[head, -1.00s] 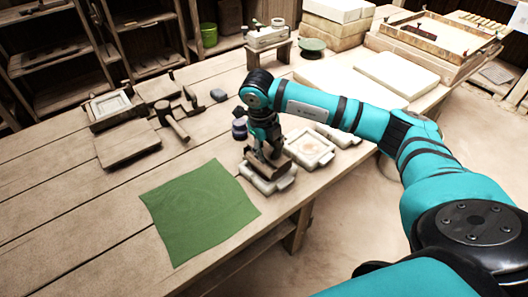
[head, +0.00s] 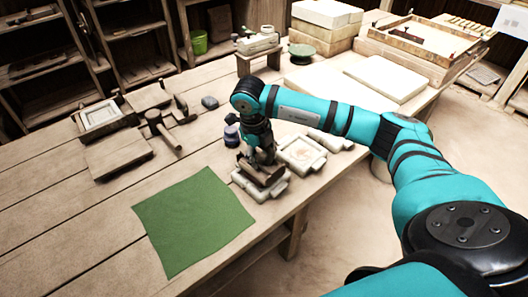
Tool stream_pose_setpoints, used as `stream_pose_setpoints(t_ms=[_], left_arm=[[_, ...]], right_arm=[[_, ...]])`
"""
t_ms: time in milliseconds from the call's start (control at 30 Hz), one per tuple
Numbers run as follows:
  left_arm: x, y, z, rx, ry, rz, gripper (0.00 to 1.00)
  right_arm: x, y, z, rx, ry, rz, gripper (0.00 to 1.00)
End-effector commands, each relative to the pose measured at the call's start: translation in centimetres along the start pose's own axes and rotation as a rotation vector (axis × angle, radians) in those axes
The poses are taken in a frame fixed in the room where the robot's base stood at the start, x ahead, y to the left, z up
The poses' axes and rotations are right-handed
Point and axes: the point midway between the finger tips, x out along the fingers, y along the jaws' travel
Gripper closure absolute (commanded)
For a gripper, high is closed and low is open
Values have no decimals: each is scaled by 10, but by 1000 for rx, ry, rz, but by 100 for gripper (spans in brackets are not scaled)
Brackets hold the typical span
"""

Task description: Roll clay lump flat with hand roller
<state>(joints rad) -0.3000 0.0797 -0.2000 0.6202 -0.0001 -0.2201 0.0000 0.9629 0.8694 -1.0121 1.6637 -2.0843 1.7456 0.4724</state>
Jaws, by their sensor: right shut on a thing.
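My right gripper (head: 260,164) is shut on a brown wooden piece, apparently the hand roller (head: 265,175). It holds the piece low over a pale block-shaped mould (head: 249,187) near the table's front edge. I cannot tell whether the piece touches the mould, and the fingers and roller hide most of the mould's top. I cannot make out a clay lump there. A small dark grey lump (head: 210,102) lies further back on the table; I cannot tell if it is clay. My left gripper is not in view.
A green cloth (head: 193,220) lies flat at the front left. Another pale mould (head: 301,154) sits right of the gripper, a dark jar (head: 231,135) behind it. A mallet (head: 160,128) and a board (head: 118,155) lie left. A pale slab (head: 386,78) is at the back right.

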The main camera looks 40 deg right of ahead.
Motion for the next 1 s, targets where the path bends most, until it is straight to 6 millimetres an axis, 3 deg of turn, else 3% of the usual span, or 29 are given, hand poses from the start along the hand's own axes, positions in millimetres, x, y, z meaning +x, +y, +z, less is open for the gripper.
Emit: stream_pose_setpoints(t_ms=[467, 1000], left_arm=[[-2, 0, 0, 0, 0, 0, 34], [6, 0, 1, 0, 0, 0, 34]], right_arm=[[-1, 20, -2, -4, 9, -2, 100], [6, 0, -1, 1, 4, -2, 100]])
